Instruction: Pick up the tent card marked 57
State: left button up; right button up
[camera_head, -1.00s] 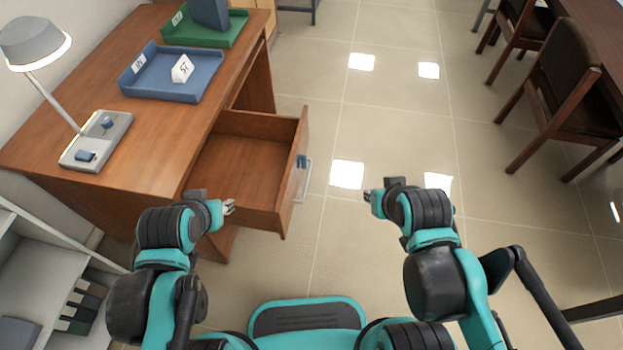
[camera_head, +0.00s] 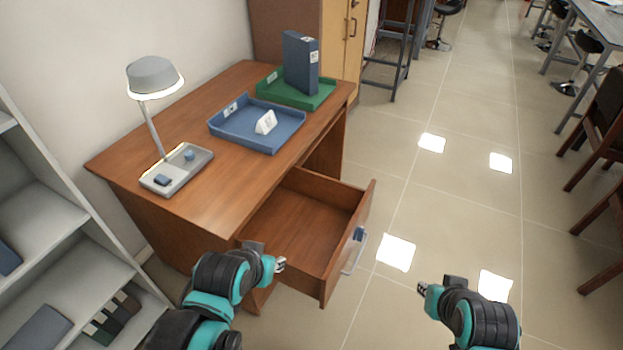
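The white tent card marked 57 (camera_head: 265,122) stands in the blue tray (camera_head: 243,139) on the wooden desk. Its number is small and hard to read now, but it shows in the earlier frame. My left gripper (camera_head: 281,265) is in front of the desk, beside the pulled-out drawer, well apart from the card. My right gripper (camera_head: 422,288) is over the floor to the right of the drawer, far from the card. Nothing shows in either gripper, and the fingers are too small to tell open from shut.
The open, empty drawer (camera_head: 305,229) juts out from the desk (camera_head: 225,187). A desk lamp (camera_head: 154,75) stands left of the blue tray. A green tray (camera_head: 296,99) with a dark blue binder (camera_head: 300,62) lies behind it. Grey shelves (camera_head: 55,225) stand at left.

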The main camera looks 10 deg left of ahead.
aim_at(267, 122)
jog(key=i+l+z, duration=0.1)
jog(key=l, duration=0.3)
jog(key=i+l+z, duration=0.1)
jog(key=i+l, duration=0.45)
jog(key=l, duration=0.25)
jog(key=i+l+z, duration=0.15)
jog(key=l, duration=0.25)
jog(key=i+l, duration=0.1)
jog(key=i, duration=0.35)
jog(key=i+l+u, duration=0.1)
jog(key=i, duration=0.4)
jog(key=i+l, duration=0.15)
jog(key=i, duration=0.3)
jog(key=i+l+u, duration=0.1)
jog(key=i, duration=0.35)
jog(key=i+u, duration=0.25)
jog(key=u, duration=0.15)
jog(key=i+u, duration=0.25)
jog(key=u, duration=0.2)
jog(key=i+l+u, duration=0.1)
jog(key=i+u, duration=0.15)
jog(key=u, duration=0.15)
jog(key=i+l+u, duration=0.15)
jog(key=u, duration=0.3)
jog(key=i+l, duration=0.05)
